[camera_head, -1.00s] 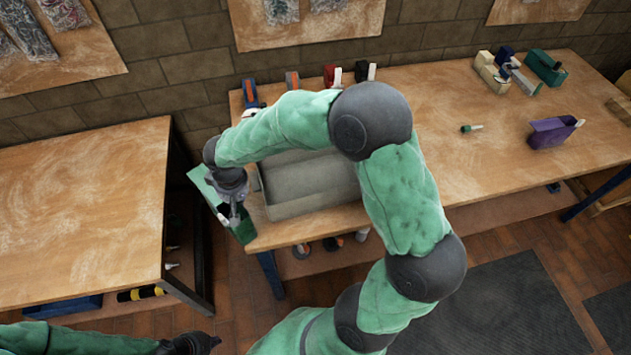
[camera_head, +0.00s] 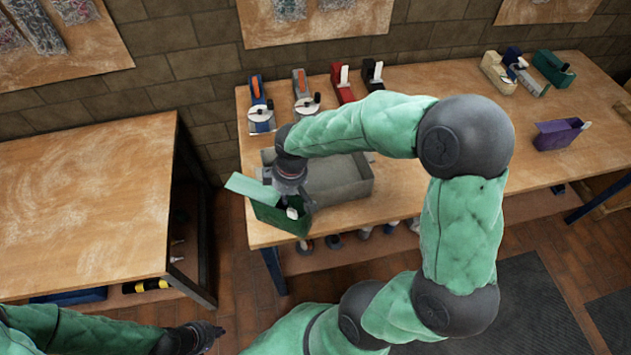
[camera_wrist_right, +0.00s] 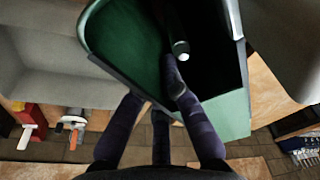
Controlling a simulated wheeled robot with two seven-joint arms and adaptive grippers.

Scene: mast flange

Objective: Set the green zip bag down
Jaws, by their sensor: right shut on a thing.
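The green zip bag (camera_head: 281,217) is dark green with a light green open flap, at the front left corner of the right-hand table. My right gripper (camera_head: 291,205) is shut on its wall. In the right wrist view the bag (camera_wrist_right: 128,42) is close up, with a finger on either side of the wall. A dark item with a white end shows in its opening. I cannot tell whether the bag's underside touches the table. My left gripper (camera_head: 212,331) is low at the front left, away from the bag; its fingers are too small to judge.
A grey open bin (camera_head: 345,185) stands right beside the bag. Behind are tape dispensers, one blue (camera_head: 261,115) and one red (camera_head: 343,88). A purple holder (camera_head: 558,135) stands further right. The left table (camera_head: 80,215) is bare, with a gap between the tables.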

